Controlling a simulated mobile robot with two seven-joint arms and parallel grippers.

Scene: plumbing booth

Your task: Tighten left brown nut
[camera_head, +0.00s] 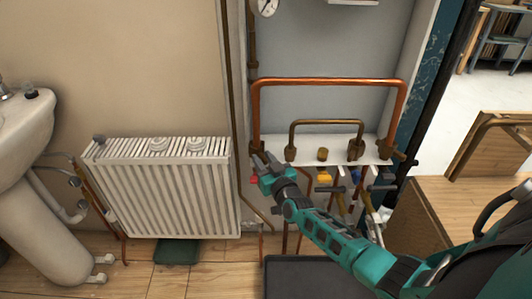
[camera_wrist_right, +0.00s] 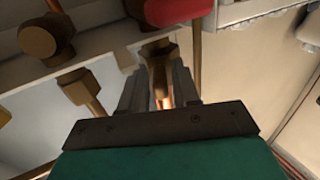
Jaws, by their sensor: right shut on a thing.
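The left brown nut (camera_head: 257,146) sits at the lower left end of the large copper pipe (camera_head: 330,82), on the white ledge. My right gripper (camera_head: 263,160) reaches in from the lower right and is at this nut, partly overlapping it in the head view. In the right wrist view the brown nut (camera_wrist_right: 159,52) is between the two fingers of my right gripper (camera_wrist_right: 160,88), which are shut on it. A copper pipe shows between the fingers. My left gripper is not in view.
Other brown fittings (camera_head: 355,150) stand right along the white ledge (camera_head: 340,145). A red handle (camera_wrist_right: 178,10) is close beside the held nut. Below the ledge are a yellow handle (camera_head: 324,177) and thin pipes. A white radiator (camera_head: 165,190) stands at left.

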